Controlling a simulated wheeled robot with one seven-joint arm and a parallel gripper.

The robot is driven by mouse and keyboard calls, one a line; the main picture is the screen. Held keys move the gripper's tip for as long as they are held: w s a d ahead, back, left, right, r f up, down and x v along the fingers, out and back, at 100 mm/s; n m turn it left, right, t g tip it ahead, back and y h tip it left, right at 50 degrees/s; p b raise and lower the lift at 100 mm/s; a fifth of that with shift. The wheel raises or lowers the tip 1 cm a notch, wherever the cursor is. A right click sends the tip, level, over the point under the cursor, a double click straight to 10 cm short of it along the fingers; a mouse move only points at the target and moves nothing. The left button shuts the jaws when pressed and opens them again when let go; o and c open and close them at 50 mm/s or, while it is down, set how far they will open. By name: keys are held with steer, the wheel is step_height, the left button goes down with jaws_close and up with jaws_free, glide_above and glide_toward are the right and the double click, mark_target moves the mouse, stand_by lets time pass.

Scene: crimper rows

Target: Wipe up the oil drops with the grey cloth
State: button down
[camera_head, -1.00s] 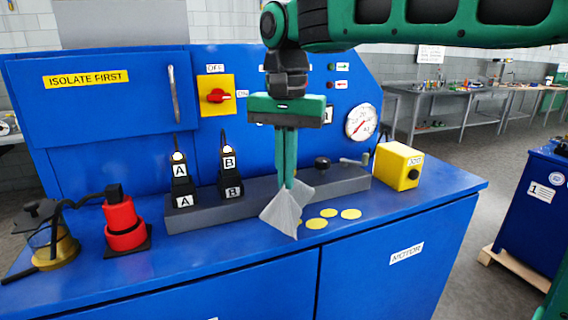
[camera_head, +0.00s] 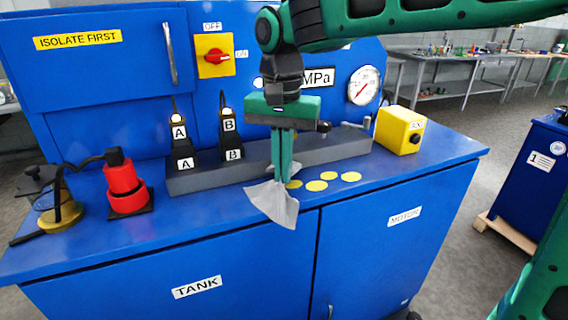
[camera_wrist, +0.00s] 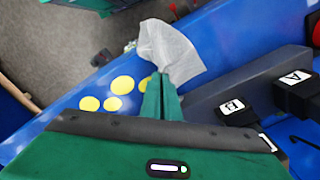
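My gripper (camera_head: 279,182) points down over the blue bench top, its green fingers shut on the grey cloth (camera_head: 272,205). The cloth fans out below the fingertips towards the bench's front edge; I cannot tell whether it touches the top. Several flat yellow oil drops (camera_head: 316,186) lie on the bench just right of the cloth, the leftmost one close beside the fingers. In the wrist view the cloth (camera_wrist: 170,50) spreads beyond the fingertips (camera_wrist: 160,80), and the oil drops (camera_wrist: 112,103) lie to its left, uncovered.
A grey block (camera_head: 210,180) with lamps A and B runs behind the cloth. A yellow box (camera_head: 398,131) stands to the right of the drops. A red cylinder (camera_head: 124,187) and a brass-based oil pot (camera_head: 60,216) stand at the left.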

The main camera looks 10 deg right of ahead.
steer(key=c, duration=1)
jaws_free()
steer(key=shift+f, duration=0.1)
steer(key=shift+f, duration=1)
jaws_close()
steer(key=shift+r, duration=0.1)
